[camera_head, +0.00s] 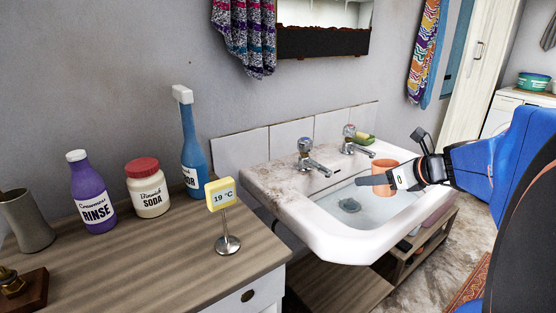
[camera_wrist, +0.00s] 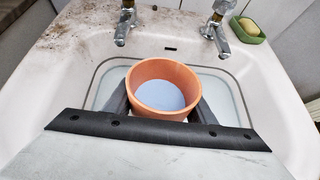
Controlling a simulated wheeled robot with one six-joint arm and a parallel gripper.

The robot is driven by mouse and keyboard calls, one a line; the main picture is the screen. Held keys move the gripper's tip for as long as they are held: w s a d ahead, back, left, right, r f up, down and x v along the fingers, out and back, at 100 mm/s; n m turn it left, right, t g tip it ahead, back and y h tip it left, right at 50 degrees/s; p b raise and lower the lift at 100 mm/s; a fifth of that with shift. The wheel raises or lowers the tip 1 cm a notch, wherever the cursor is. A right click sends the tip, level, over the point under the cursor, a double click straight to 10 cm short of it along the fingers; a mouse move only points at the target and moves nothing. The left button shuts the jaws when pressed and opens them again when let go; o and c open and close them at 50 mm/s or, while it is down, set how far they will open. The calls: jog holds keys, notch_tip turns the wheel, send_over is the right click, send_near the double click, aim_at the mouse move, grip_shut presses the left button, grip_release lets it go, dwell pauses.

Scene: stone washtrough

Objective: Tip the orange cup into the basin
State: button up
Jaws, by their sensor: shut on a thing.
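The orange cup (camera_head: 384,165) is over the white basin (camera_head: 325,238), near its right side in the head view. In the wrist view, the cup (camera_wrist: 164,72) looks upright, with its mouth facing the camera and a pale blue content inside. My gripper (camera_head: 378,181) is shut on the cup, with one dark finger on each side of it in the wrist view. The basin (camera_wrist: 262,95) spreads around and below the cup, with a clear pale blue pool at its bottom. The cup's underside is hidden.
Two taps (camera_head: 312,158) (camera_head: 352,141) stand along the basin's back edge. A green soap dish (camera_head: 365,139) with soap is at the back right. On the wooden counter (camera_head: 150,262) at left stand a thermometer (camera_head: 221,197) reading 19 °C and several bottles and jars.

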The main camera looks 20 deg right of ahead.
jog(key=shift+s+a, duration=0.2)
jog(key=shift+s, duration=0.1)
jog(key=shift+g, duration=0.4)
jog(key=shift+w+d+f+g+h, duration=0.2)
jog(key=shift+g+h, duration=0.2)
jog(key=shift+g, duration=0.2)
jog(key=shift+s+f+g, duration=0.1)
jog(key=shift+g, duration=0.6)
jog(key=shift+f+g+h, duration=0.1)
jog(key=shift+g+h, duration=0.3)
jog(key=shift+s+d+f+g, duration=0.1)
jog(key=shift+s+f+g, duration=0.1)
jog(key=shift+g, duration=0.5)
jog(key=shift+g+h, duration=0.3)
dwell(0.5)
